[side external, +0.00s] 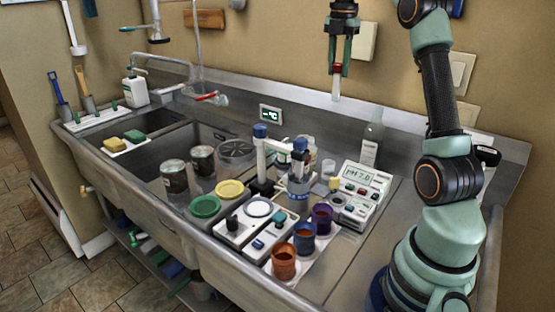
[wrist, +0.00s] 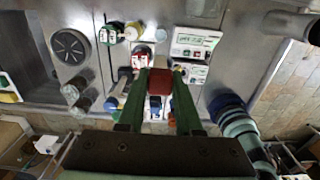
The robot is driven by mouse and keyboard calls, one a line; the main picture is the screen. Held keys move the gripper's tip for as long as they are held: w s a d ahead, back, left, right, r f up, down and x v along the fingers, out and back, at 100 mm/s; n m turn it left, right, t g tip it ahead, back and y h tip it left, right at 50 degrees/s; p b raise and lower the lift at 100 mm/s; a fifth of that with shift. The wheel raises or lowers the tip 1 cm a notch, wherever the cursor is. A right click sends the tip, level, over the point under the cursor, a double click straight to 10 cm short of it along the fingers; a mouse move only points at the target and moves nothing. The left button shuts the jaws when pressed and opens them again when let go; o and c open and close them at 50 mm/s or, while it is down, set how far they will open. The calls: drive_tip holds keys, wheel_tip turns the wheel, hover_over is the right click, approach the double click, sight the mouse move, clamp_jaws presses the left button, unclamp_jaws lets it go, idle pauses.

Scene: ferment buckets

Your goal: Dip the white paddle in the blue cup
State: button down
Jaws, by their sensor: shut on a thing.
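My gripper (side external: 338,68) is high above the counter near the back wall, pointing down. It is shut on a thin paddle (side external: 336,88) with a red upper part and a white lower end, hanging upright in the air. The blue cup (side external: 304,238) stands on a white tray at the front of the counter, between an orange-brown cup (side external: 284,263) and a purple cup (side external: 321,218). The paddle is well above and apart from all cups.
A pH meter (side external: 360,187) stands right of the cups. A blue-topped stand (side external: 262,160) rises behind the white instrument. A clear bottle (side external: 371,145) is near the back wall. Green (side external: 205,206) and yellow lids (side external: 230,189) lie left. The sink basin is further left.

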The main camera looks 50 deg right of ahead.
drive_tip(key=s+a+n, duration=0.3)
drive_tip(key=s+a, duration=0.2)
drive_tip(key=a, duration=1)
drive_tip(key=s+a+n, duration=0.3)
drive_tip(key=s+a, duration=0.1)
drive_tip(key=a, duration=1)
wheel_tip(320, 180, down, 24)
drive_tip(key=shift+s+a, duration=0.25)
drive_tip(key=shift+s, duration=0.15)
drive_tip(key=shift+r, duration=0.2)
wheel_tip(320, 180, up, 8)
drive_tip(key=shift+f, duration=0.15)
idle(0.4)
